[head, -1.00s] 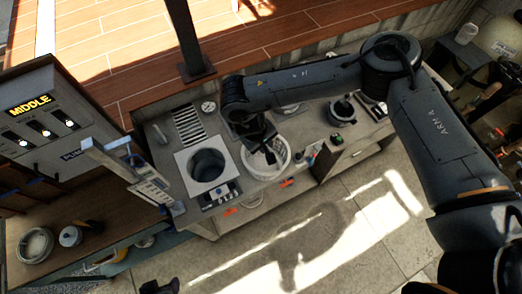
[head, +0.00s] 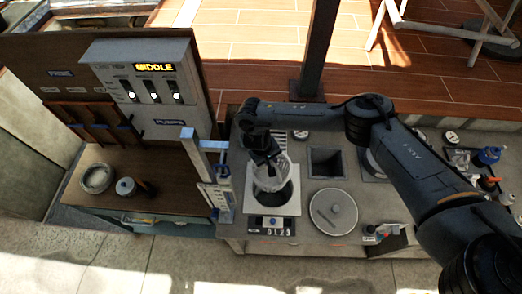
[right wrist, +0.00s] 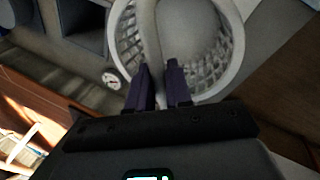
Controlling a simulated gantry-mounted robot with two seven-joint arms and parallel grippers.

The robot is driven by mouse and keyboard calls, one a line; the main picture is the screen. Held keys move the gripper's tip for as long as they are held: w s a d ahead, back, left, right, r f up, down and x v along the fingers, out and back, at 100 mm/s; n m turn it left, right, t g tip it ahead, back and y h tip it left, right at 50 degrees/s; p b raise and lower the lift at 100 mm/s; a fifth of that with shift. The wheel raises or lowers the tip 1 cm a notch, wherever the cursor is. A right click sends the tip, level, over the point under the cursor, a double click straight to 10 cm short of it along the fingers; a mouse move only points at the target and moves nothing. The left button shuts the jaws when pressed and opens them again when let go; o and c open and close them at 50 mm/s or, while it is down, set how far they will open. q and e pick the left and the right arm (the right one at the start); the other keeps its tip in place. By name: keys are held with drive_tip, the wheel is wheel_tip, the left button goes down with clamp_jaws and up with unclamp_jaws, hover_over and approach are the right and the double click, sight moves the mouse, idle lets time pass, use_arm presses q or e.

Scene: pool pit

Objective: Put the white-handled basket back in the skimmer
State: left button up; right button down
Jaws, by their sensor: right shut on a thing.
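The white-handled basket (head: 271,178) is a pale mesh basket. It hangs from my right gripper (head: 266,158), over the skimmer (head: 265,208), a white square plate with a dark round opening. The basket overlaps the back part of the opening in the head view; I cannot tell how far above the opening it is. The wide rim and mesh of the basket (right wrist: 128,42) show there. My left gripper is not in view.
A round grey lid (head: 333,212) lies right of the skimmer. A square recess (head: 326,163) is behind it. An upright post with a panel (head: 217,195) stands close at the left. A small numbered panel (head: 270,225) sits in front of the opening.

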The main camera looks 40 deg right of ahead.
drive_tip(key=shift+s+d+f, duration=0.1)
drive_tip(key=shift+s+f, duration=0.95)
drive_tip(key=shift+f, duration=0.1)
wheel_tip(320, 180, down, 4)
drive_tip(key=b, duration=0.5)
drive_tip(key=shift+r, duration=0.25)
drive_tip(key=shift+f+p, duration=0.1)
drive_tip(key=shift+p, duration=0.2)
